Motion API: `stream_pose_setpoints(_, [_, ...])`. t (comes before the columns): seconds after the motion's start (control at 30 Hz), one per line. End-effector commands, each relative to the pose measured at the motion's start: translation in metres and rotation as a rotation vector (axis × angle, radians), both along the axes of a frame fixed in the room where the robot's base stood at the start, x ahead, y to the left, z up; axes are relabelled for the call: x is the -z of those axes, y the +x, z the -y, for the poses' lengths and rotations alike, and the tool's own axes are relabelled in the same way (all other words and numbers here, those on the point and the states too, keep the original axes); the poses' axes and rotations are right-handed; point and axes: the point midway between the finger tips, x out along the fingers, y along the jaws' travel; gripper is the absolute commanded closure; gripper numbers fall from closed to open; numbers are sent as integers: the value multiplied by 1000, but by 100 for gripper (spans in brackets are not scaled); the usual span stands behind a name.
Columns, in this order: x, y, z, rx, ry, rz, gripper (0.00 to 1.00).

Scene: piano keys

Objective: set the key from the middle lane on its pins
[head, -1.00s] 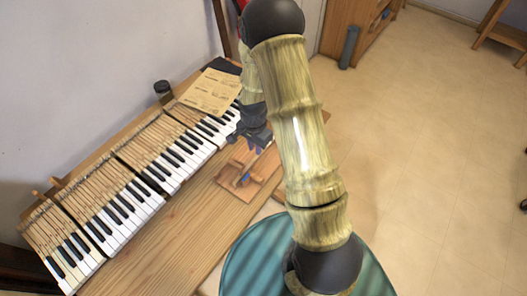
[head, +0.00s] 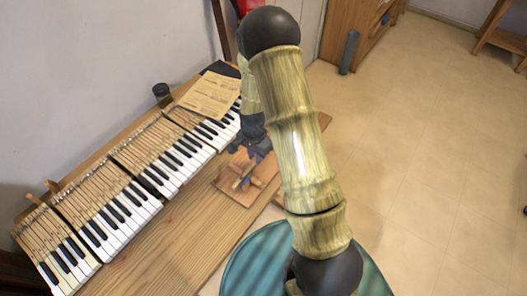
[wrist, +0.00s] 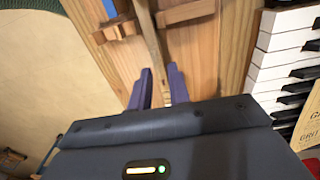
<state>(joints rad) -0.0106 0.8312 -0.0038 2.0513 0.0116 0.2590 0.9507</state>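A flat wooden board (head: 232,189) with raised strips and a small blue piece lies on the bench in front of the keyboard. In the wrist view, a long thin wooden key (wrist: 149,35) runs along the board. My gripper (head: 259,156) is low over the far part of the board. In the wrist view its two purple fingers (wrist: 159,72) stand on either side of the key, with narrow gaps showing. Whether they touch it is unclear. The pins for this key cannot be made out.
A row of piano keys (head: 120,207) runs along the bench (head: 200,230), with a dark gap near its middle. A paper sheet (head: 210,95) and a dark jar (head: 162,94) are behind it. A teal round seat (head: 250,262) stands in front. The near bench top is clear.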

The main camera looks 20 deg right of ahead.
Motion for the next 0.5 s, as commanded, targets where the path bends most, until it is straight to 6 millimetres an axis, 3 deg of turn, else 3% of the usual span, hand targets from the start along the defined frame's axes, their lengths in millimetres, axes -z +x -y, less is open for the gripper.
stream_pose_setpoints(0.5, [9, 0, 0, 0, 0, 0, 81])
